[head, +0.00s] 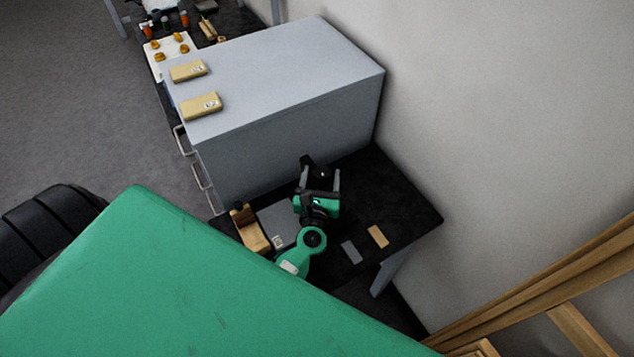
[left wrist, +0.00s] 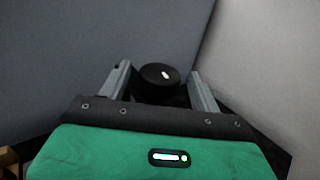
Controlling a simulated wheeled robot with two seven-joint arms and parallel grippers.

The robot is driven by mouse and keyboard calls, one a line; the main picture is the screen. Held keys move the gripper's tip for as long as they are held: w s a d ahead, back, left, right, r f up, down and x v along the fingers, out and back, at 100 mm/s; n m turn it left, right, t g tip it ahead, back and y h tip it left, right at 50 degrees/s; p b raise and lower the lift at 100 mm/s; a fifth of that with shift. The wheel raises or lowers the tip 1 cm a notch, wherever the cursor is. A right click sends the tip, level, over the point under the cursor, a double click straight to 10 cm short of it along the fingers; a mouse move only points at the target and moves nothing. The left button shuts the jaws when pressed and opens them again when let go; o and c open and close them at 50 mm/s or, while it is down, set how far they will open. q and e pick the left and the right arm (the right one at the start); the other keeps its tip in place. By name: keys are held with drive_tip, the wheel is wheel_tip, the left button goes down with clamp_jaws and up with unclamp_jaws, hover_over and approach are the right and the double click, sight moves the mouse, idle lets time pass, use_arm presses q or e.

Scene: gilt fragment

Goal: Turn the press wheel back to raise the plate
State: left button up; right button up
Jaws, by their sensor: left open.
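A black round knob with a white mark, seemingly the press wheel, shows in the left wrist view (left wrist: 160,76) between my fingers. In the head view a dark part of it (head: 322,173) shows between the fingers. My left gripper (head: 321,171) is open, its two grey fingers on either side of the knob with gaps visible; it also shows in the left wrist view (left wrist: 158,72). I cannot tell whether a finger touches the knob. The press's plate and screw cannot be made out; my gripper and arm cover that area. My right gripper is in neither view.
A grey drawer cabinet (head: 290,75) stands behind the black table (head: 405,215), with two tan boxes on top. A flat grey item (head: 279,220) and a wooden item (head: 250,232) lie left of my arm. A tan block (head: 377,236) and a grey block (head: 350,251) lie right.

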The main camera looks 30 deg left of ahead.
use_arm(q)
drive_tip(key=b+v, duration=0.5)
drive_tip(key=v, duration=0.7)
drive_tip(key=shift+s, duration=0.35)
drive_tip(key=shift+o, duration=0.2)
drive_tip(key=shift+d, duration=0.1)
